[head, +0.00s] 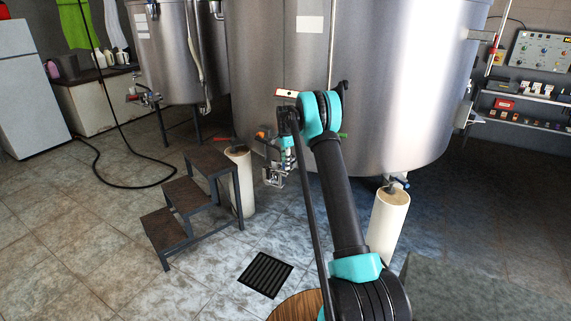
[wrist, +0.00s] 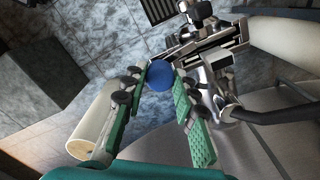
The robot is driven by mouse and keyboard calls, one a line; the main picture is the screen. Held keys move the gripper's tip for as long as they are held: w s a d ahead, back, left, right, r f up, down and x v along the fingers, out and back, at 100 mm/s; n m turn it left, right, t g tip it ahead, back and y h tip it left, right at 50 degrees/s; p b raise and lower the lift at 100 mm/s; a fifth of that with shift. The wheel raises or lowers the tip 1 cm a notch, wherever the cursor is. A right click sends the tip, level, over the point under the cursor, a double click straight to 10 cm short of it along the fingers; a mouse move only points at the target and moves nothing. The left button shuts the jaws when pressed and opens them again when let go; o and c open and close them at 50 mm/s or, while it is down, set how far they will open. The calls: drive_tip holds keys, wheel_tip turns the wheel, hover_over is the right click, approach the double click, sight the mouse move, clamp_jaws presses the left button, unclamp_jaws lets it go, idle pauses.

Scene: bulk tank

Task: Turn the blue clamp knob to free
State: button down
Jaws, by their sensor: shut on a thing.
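The blue clamp knob (wrist: 160,76) sits between the fingertips of my gripper (wrist: 162,84) in the wrist view. The green ridged pads of both fingers close in on its sides. The knob belongs to the metal outlet valve assembly (wrist: 208,42) under the large steel tank (head: 345,80). In the head view my gripper (head: 288,160) reaches down to the valve fittings, and my arm and the gripper hide the knob there. The knob's markings and turn position cannot be read.
A step stool (head: 187,195) and a cream cylindrical post (head: 240,180) stand left of my gripper. Another post (head: 388,222) stands to the right. A floor drain (head: 265,274) lies in front. A black hose (head: 105,182) trails across the floor at left.

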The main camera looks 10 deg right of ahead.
drive_tip(key=n, duration=1.2)
drive_tip(key=shift+n, duration=2.1)
drive_tip(key=c, duration=1.2)
unclamp_jaws()
drive_tip(key=shift+r, duration=0.1)
wheel_tip(320, 180, up, 12)
drive_tip(key=shift+f, duration=0.1)
